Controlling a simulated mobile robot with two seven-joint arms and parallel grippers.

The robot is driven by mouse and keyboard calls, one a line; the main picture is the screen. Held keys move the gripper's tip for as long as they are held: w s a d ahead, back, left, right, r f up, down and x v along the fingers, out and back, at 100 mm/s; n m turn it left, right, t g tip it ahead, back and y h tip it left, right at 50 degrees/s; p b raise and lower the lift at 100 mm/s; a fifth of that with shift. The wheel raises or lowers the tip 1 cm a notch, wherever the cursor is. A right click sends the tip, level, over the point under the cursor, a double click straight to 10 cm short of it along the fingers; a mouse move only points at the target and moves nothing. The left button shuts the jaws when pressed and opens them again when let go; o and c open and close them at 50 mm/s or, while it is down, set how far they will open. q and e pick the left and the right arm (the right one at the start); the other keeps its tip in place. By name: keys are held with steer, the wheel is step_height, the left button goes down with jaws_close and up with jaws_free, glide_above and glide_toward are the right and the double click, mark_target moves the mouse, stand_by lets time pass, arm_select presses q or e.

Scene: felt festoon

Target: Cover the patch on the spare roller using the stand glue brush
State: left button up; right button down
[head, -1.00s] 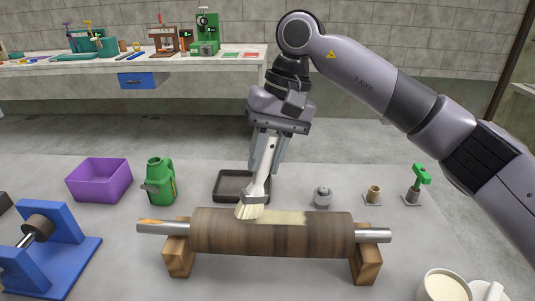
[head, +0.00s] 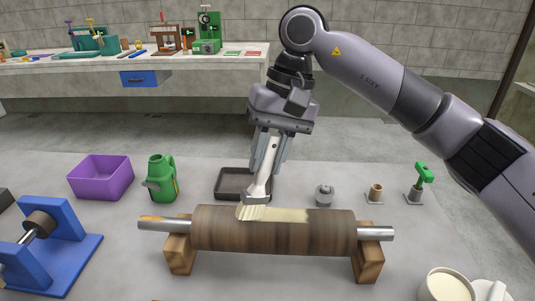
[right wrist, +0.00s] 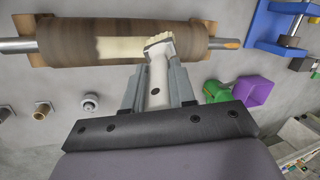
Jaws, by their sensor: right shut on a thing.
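The spare roller (head: 272,239) is a brown cylinder with metal shaft ends, lying across two wooden blocks on the grey table. A pale cream patch (head: 287,215) lies along its top; it also shows in the right wrist view (right wrist: 118,47). My right gripper (head: 264,170) is shut on the white handle of the glue brush (head: 257,190), above the far side of the roller. The brush's cream bristles (right wrist: 158,39) rest on the roller at the patch's left end in the head view. My left gripper is not in view.
Behind the roller stand a purple bin (head: 101,177), a green can (head: 161,179), a dark tray (head: 228,197) and small metal fittings (head: 324,196). A blue stand (head: 60,262) is at the left. A cup of cream liquid (head: 447,288) is at front right.

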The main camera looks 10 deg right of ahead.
steer(key=shift+w+d+p, duration=0.2)
steer(key=shift+w+p, duration=0.05)
steer(key=shift+w, duration=0.3)
steer(key=shift+w+d+p, duration=0.15)
steer(key=shift+w+p, duration=0.1)
steer(key=shift+w, duration=0.25)
steer(key=shift+s+a+f+b, duration=0.1)
steer(key=shift+s+a+b, duration=0.05)
steer(key=shift+s+b, duration=0.15)
steer(key=shift+s+a+b, duration=0.2)
steer(key=shift+s+b, duration=0.2)
steer(key=shift+s, duration=0.45)
steer(key=shift+w+d+r+p, duration=0.1)
steer(key=shift+w+r+p, duration=0.1)
steer(key=shift+w+p, duration=0.3)
steer(key=shift+w+d+f, duration=0.1)
steer(key=shift+w+d, duration=0.1)
steer(key=shift+w, duration=0.45)
steer(key=shift+s, duration=0.1)
steer(key=shift+s+a, duration=0.15)
steer(key=shift+s, duration=0.35)
